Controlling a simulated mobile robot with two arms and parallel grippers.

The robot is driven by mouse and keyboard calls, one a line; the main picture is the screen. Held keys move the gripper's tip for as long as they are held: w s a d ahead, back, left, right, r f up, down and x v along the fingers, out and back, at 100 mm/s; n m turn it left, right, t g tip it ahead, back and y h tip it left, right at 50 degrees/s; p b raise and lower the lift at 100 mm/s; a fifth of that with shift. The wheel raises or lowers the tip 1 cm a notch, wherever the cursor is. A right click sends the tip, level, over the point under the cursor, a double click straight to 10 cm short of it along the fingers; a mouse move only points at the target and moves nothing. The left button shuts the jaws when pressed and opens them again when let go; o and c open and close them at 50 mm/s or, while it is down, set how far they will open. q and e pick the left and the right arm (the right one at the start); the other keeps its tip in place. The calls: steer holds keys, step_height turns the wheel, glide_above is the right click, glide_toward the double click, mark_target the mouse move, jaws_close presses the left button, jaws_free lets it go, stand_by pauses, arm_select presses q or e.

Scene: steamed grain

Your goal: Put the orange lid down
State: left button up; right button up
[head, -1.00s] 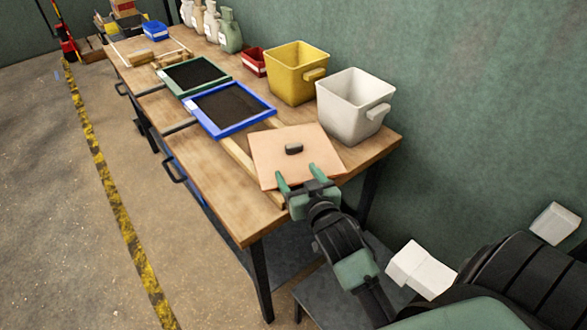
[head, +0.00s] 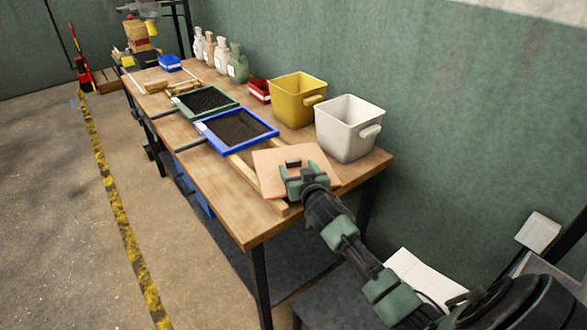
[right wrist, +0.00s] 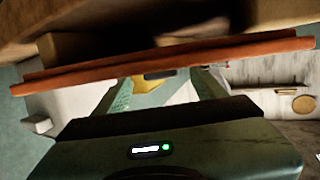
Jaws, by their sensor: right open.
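The orange lid (head: 268,178) is a flat, pale orange square with a dark knob (head: 293,163) in its middle. It lies at the near end of the workbench, seemingly on wooden strips (head: 282,208). My right gripper (head: 297,168) is open, its fingers on either side of the knob. Its body hides part of the lid's near side. In the right wrist view the orange lid (right wrist: 75,73) shows edge-on across the top, with the fingers pointing toward the knob (right wrist: 160,74). Contact with the knob cannot be told. My left gripper is not in view.
A white bin (head: 345,143) and a yellow bin (head: 290,105) stand behind the lid by the wall. A blue-framed tray (head: 207,136) and a green-framed tray (head: 186,109) of dark material lie to the left. The workbench's front left corner (head: 235,222) is bare.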

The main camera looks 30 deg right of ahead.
mark_target(294, 165)
steer(key=shift+x, duration=1.2)
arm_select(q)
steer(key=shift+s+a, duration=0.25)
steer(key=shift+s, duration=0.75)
arm_select(e)
steer(key=c, duration=0.3)
jaws_close()
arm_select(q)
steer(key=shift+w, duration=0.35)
arm_select(e)
steer(key=shift+r, duration=0.1)
